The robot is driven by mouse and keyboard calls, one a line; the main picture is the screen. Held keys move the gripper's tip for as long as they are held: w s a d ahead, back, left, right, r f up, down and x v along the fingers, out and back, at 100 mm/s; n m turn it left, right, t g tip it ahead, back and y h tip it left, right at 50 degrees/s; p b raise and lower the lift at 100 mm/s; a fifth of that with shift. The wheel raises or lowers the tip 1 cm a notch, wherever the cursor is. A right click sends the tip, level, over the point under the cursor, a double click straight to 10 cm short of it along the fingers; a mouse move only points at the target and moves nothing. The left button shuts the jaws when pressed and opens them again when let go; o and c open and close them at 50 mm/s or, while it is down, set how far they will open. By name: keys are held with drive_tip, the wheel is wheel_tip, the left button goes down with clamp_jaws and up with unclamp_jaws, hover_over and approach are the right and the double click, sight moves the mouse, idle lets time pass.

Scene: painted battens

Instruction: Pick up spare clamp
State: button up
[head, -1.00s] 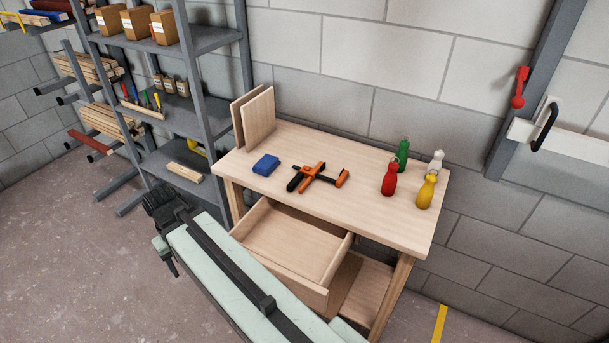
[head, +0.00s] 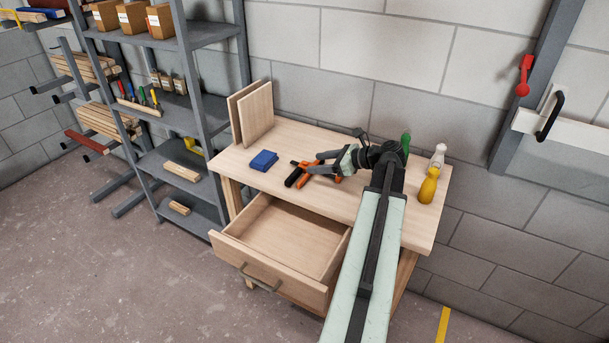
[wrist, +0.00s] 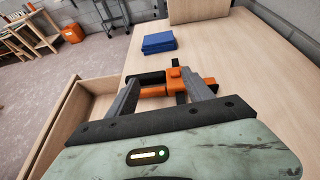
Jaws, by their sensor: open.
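The orange and black clamp (head: 302,174) lies on the wooden workbench (head: 237,159), right of a blue block. My gripper (head: 313,163) is over the clamp in the head view and hides part of it. In the wrist view the clamp (wrist: 180,88) shows between and just beyond the two open fingers of my gripper (wrist: 161,88). I cannot tell whether the fingers touch it.
The blue block (head: 263,161) lies left of the clamp. Two upright boards (head: 255,115) stand at the back left. Yellow (head: 428,186), white (head: 438,156) and green (head: 406,142) bottles stand to the right. An open, empty drawer (head: 285,240) juts out below the bench top.

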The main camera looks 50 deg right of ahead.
sight(308, 163)
drive_tip(key=shift+m+t+h, duration=0.3)
drive_tip(key=shift+m+h, duration=0.1)
drive_tip(key=shift+m, duration=0.2)
drive_tip(key=s+d, duration=0.3)
drive_tip(key=shift+r, duration=0.15)
drive_tip(key=b+x, duration=0.1)
drive_tip(key=x, duration=0.1)
drive_tip(key=b+x, duration=0.1)
drive_tip(key=x, duration=0.2)
drive_tip(key=b+x, duration=0.1)
drive_tip(key=x, duration=0.1)
drive_tip(key=shift+w+f, duration=0.1)
drive_tip(key=shift+f, duration=0.3)
drive_tip(key=shift+w+a, duration=0.1)
drive_tip(key=shift+w, duration=0.15)
drive_tip(key=shift+r, duration=0.1)
clamp_jaws()
